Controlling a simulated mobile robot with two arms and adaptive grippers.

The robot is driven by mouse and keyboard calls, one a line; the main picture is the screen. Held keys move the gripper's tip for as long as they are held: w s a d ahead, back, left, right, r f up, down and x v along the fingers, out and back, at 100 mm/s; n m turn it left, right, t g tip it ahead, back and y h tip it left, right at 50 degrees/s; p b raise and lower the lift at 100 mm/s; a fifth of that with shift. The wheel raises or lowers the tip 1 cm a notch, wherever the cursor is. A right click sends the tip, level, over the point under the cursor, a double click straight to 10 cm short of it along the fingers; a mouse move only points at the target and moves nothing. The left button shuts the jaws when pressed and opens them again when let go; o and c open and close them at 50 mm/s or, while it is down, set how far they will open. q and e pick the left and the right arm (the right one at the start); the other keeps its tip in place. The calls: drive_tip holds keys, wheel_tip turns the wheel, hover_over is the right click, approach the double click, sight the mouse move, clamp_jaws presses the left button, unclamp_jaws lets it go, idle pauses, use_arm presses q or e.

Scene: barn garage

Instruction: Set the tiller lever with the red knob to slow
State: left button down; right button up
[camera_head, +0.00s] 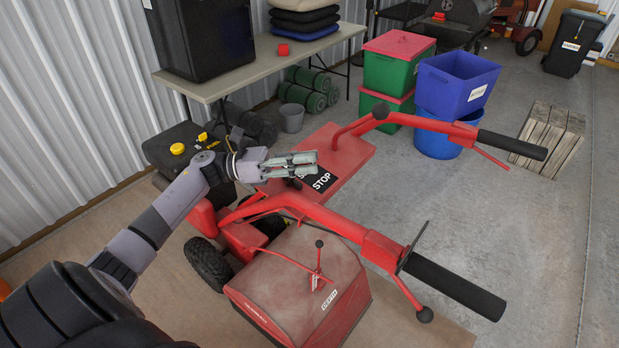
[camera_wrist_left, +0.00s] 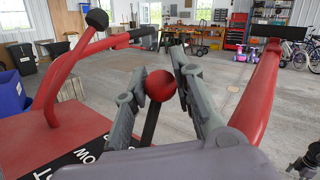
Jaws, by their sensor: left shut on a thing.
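The red tiller (camera_head: 345,225) stands before me with its black-gripped handlebars pointing right. In the head view the gripper hides the knob. The wrist view shows part of the label (camera_wrist_left: 85,156), with "OW" readable. A dark mechanical part at that view's lower right edge looks like my right gripper (camera_wrist_left: 308,160), cut off.
A second lever with a small dark knob (camera_head: 319,244) rises from the tiller's red rear cover (camera_head: 300,285). The handlebars (camera_head: 455,286) flank the deck. A folding table (camera_head: 270,62) stands behind, with blue (camera_head: 455,82) and green bins to its right.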

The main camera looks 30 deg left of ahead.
use_arm(q)
drive_tip(key=a+n+t+b, duration=0.1)
drive_tip(key=b, duration=0.1)
drive_tip(key=a+h+b, duration=0.1)
drive_tip(key=b, duration=0.1)
drive_tip(key=shift+w+a+r+n+t+b, duration=0.1)
drive_tip(key=shift+a+n+t+b, duration=0.2)
drive_tip(key=shift+n+t, duration=0.1)
drive_tip(key=shift+a+r+n+t+h+b, duration=0.4)
drive_tip(key=shift+a+n+h+b, duration=0.15)
drive_tip(key=shift+b, duration=0.3)
use_arm(e)
wheel_tip(320, 180, down, 8)
drive_tip(key=shift+d, duration=0.15)
drive_tip(key=shift+r, duration=0.1)
use_arm(q)
drive_tip(key=c, duration=1.3)
unclamp_jaws()
drive_tip(key=v, duration=1.2)
drive_tip(key=shift+r, duration=0.1)
